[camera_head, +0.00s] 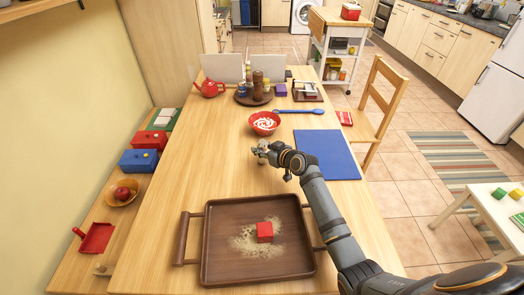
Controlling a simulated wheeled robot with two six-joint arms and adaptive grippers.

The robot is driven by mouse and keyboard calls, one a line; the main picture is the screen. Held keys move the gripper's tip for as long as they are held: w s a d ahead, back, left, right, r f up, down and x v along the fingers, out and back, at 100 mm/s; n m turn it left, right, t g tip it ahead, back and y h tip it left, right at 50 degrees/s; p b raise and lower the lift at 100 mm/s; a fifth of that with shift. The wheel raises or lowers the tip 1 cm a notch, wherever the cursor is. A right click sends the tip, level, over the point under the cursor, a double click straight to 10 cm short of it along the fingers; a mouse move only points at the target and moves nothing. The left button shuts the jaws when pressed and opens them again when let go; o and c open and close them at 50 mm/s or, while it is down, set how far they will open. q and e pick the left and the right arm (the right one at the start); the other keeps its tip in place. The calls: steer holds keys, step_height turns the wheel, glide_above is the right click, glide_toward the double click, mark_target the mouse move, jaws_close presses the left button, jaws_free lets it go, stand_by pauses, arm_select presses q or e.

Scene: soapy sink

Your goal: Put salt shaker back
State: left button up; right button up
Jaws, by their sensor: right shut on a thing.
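My right gripper (261,153) reaches in from the lower right and is over the middle of the wooden table, just below the red bowl in the picture. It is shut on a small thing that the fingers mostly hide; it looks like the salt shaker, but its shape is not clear. A round dark wooden tray (241,101) stands at the far part of the table with a brown mill (258,86) and other small containers on it. My left gripper is not in view.
A red bowl (264,123) with white contents stands beyond the gripper. A blue mat (327,155) lies to its right and a blue spoon (300,110) behind. A brown tray (212,245) with a red block (265,232) and crumbs is in front. The table's left side is clear.

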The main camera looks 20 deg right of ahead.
steer(key=shift+f, duration=0.45)
steer(key=shift+f, duration=0.15)
steer(key=o, duration=1.2)
steer(key=shift+o, duration=0.2)
